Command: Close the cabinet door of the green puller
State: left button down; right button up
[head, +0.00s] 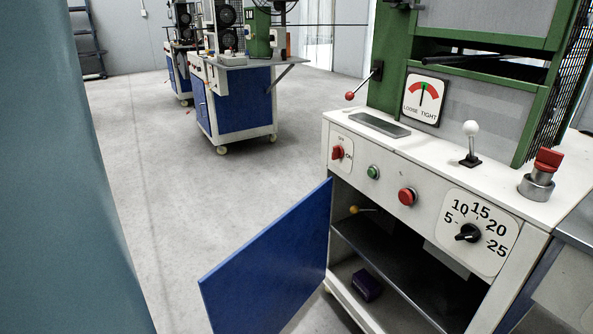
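The blue cabinet door (268,268) of the green puller (388,62) stands wide open. It swings out to the left from its hinge side at the left edge of the white cabinet (393,162). The cabinet opening shows a dark shelf (395,262), with a small yellow-ended item (354,210) above it and a dark purple block (367,285) below it. The lower edge of the door runs out of the picture. Neither of my grippers is in view.
A large blue-grey surface (60,180) fills the left edge. Open grey floor (180,190) lies left of the door. Other blue-and-white machine carts (240,105) stand farther back. The cabinet front carries a red button (407,196), a green button (373,172) and a numbered dial (467,232).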

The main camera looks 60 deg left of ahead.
aim_at(258, 287)
jog(key=k+j, duration=0.1)
jog(key=j, duration=0.3)
jog(key=k+j, duration=0.1)
jog(key=j, duration=0.3)
jog(key=k+j, duration=0.1)
jog(key=j, duration=0.35)
jog(key=k+j, duration=0.15)
jog(key=j, duration=0.25)
jog(key=k+j, duration=0.1)
jog(key=j, duration=0.3)
jog(key=k+j, duration=0.1)
jog(key=j, duration=0.3)
jog(key=k+j, duration=0.1)
jog(key=j, duration=0.3)
